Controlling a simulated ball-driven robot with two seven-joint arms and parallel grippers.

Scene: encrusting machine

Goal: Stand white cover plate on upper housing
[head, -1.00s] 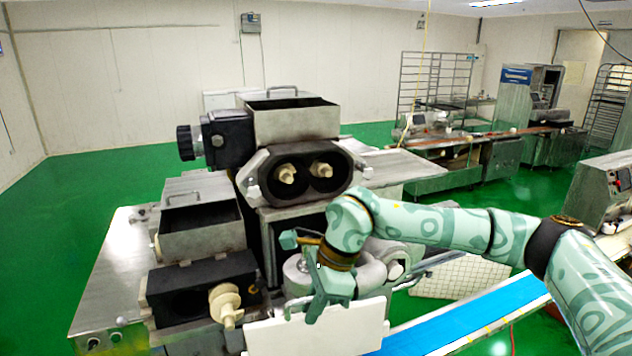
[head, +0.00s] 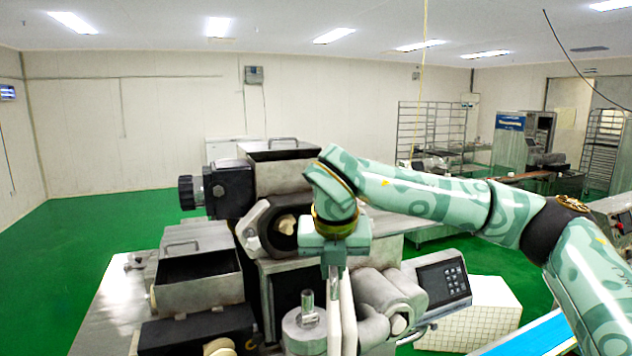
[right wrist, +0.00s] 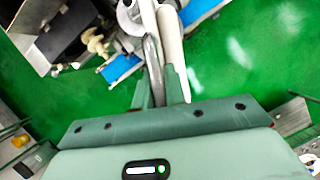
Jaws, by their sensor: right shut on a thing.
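My right gripper (head: 335,262) points down in front of the machine in the head view and is shut on the white cover plate (head: 348,305). The plate hangs below the fingers and shows nearly edge-on, as a narrow pale strip. In the right wrist view the plate (right wrist: 170,50) runs away from the fingers (right wrist: 160,84) as a narrow white strip. The upper housing (head: 253,228) is behind and left of my gripper, and my wrist hides its right part. One cream screw (head: 287,224) shows in its opening. My left gripper is not in view.
A lower housing with an open hopper (head: 200,280) stands at the left. A round metal part with a post (head: 306,318) and grey cylinders (head: 385,300) lie below the gripper. A keypad panel (head: 442,280) is to the right. A blue conveyor (head: 535,335) is at lower right.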

